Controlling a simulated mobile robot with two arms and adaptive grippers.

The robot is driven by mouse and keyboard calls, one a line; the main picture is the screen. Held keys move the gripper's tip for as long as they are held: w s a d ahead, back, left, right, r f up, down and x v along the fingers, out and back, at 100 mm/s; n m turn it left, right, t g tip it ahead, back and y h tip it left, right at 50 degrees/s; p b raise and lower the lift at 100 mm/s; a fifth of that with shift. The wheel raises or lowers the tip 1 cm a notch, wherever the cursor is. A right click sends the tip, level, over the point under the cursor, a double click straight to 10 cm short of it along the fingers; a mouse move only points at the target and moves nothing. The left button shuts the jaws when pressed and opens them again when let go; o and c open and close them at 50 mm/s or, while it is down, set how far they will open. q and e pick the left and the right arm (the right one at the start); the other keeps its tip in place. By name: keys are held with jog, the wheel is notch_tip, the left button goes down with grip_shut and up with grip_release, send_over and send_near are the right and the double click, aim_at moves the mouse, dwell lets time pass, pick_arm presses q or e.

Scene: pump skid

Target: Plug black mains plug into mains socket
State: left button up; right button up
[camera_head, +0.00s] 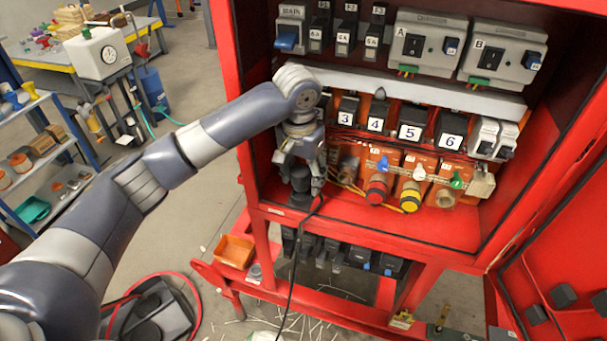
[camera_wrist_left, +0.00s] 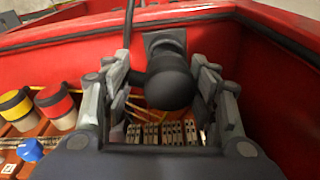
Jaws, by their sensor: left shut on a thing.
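My left gripper (camera_head: 302,174) reaches into the left end of the open red cabinet, pointing down. It is shut on the black mains plug (camera_head: 300,173), which also shows as a rounded black body between the fingers (camera_wrist_left: 163,72) in the left wrist view (camera_wrist_left: 171,88). The plug's black cable (camera_head: 291,275) hangs over the cabinet's front edge. A dark square piece (camera_wrist_left: 163,42), perhaps the mains socket, lies right behind the plug in the wrist view. The contact between them is hidden, so I cannot tell whether the plug is seated. My right gripper is not in view.
Red (camera_head: 376,190) and yellow (camera_head: 411,196) round connectors stand right of my gripper. A white rail (camera_head: 420,91) runs above, with numbered black modules below it. The cabinet's red side wall (camera_wrist_left: 272,85) is close to the gripper. An orange bin (camera_head: 234,251) sits below left.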

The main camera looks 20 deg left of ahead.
aim_at(303, 187)
pick_arm(q)
jog(key=shift+f, duration=0.1)
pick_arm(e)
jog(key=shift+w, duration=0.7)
pick_arm(q)
jog(key=shift+f, duration=0.55)
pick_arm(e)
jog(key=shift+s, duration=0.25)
pick_arm(q)
jog(key=shift+f, duration=0.6)
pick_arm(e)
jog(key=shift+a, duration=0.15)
pick_arm(q)
jog(key=shift+f, duration=0.65)
jog(key=o, duration=1.2)
jog(key=shift+o, duration=0.2)
